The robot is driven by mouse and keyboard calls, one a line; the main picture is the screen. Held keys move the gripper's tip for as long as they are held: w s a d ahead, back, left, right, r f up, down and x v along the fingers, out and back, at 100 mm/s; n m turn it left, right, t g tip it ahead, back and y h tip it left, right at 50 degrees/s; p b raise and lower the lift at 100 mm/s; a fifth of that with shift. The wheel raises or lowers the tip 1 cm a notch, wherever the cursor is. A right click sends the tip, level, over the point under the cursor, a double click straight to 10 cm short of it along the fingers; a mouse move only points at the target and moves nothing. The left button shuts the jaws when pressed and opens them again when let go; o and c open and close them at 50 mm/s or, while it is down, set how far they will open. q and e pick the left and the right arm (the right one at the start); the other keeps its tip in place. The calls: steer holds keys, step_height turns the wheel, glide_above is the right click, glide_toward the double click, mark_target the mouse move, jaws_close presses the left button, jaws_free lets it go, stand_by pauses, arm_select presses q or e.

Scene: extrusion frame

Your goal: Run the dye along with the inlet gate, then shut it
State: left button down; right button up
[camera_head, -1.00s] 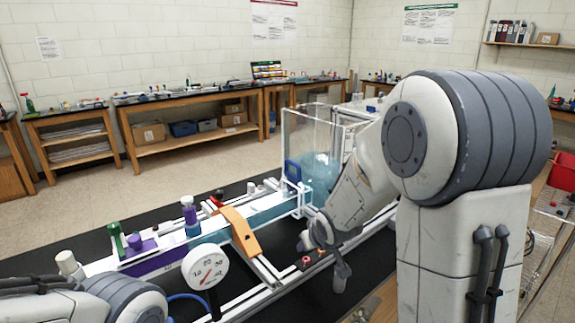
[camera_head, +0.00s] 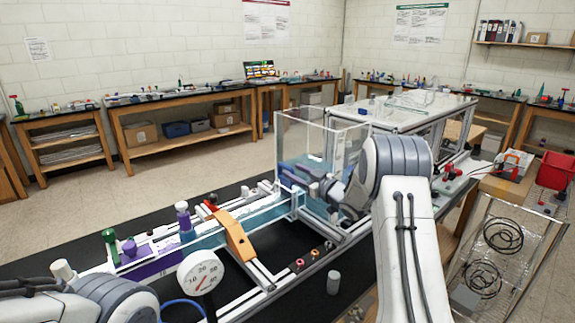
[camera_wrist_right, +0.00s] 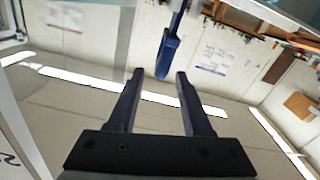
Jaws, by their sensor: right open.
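My right gripper (camera_wrist_right: 160,76) is open and empty. In the wrist view the blue gate handle (camera_wrist_right: 168,57) hangs just beyond and between its fingertips, with a gap visible to each finger. In the head view this gripper reaches to the near side of the clear tank (camera_head: 325,138), where the inlet gate stands; the arm partly hides that area. The long channel (camera_head: 209,238) holds blue water towards the tank and purple dye (camera_head: 150,264) at its left part. A purple bottle (camera_head: 183,218) stands over the channel. My left arm shows at lower left; its gripper is outside the frame.
An orange bracket (camera_head: 236,238) straddles the channel, with a round dial gauge (camera_head: 200,271) in front. A grey cylinder (camera_head: 333,282) stands on the black mat. A wire rack (camera_head: 492,255) and a red bin (camera_head: 553,170) are at right.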

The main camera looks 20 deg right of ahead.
mark_target(288, 167)
steer(key=shift+p+x, duration=0.5)
steer(key=shift+x, duration=1.65)
jaws_close()
steer(key=shift+d+r, duration=0.1)
